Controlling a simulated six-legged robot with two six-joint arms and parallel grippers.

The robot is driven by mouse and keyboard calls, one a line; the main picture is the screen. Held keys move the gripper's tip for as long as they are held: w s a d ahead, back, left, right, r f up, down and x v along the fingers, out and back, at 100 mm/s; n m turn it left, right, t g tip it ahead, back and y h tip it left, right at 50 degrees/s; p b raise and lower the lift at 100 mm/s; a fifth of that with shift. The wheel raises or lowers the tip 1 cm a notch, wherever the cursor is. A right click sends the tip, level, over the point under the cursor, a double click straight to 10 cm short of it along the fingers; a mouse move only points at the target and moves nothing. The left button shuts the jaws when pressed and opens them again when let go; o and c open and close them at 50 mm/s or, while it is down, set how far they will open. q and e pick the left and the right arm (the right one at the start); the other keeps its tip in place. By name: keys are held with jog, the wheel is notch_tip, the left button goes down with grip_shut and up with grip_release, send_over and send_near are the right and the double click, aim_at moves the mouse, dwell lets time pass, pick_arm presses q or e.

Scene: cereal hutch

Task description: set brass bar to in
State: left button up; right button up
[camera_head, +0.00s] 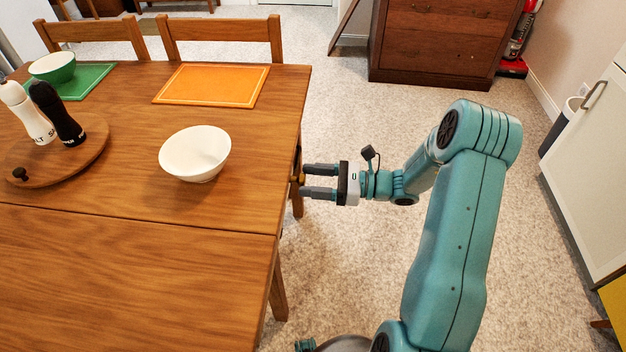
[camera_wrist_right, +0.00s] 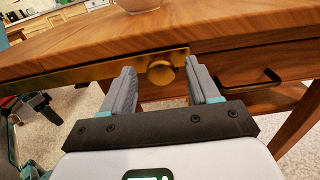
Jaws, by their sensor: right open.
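A brass bar (camera_wrist_right: 110,66) runs along the side of the wooden table, just under the tabletop, in the right wrist view. A round brass knob (camera_wrist_right: 160,72) stands out from it. My right gripper (camera_wrist_right: 161,69) is open, with one finger on each side of the knob; I cannot tell if either finger touches it. In the head view my right gripper (camera_head: 302,180) is at the table's right edge, pointing left, and only a bit of the knob (camera_head: 298,178) shows between the fingertips. The tabletop hides most of the bar there. My left gripper is not in view.
A drawer with a dark handle (camera_wrist_right: 252,80) is right of the bar. On the table (camera_head: 110,265) are a white bowl (camera_head: 195,152), an orange mat (camera_head: 212,85) and a round board (camera_head: 85,165) with two mills. The carpet right of the table is open.

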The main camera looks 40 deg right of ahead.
jog(key=shift+w, duration=0.1)
grip_shut()
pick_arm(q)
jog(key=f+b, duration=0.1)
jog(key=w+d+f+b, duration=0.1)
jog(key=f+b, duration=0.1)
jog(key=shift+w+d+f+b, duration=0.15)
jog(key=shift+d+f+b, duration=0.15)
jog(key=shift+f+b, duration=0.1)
pick_arm(e)
jog(key=w+d, duration=1.2)
jog(key=d, duration=0.3)
jog(key=shift+w+d, duration=0.35)
jog(key=shift+d, duration=0.05)
jog(key=shift+r, duration=0.1)
jog(key=shift+c, duration=0.4)
grip_release()
jog(key=shift+d, duration=0.1)
jog(key=shift+o, duration=0.4)
jog(key=shift+w, duration=0.1)
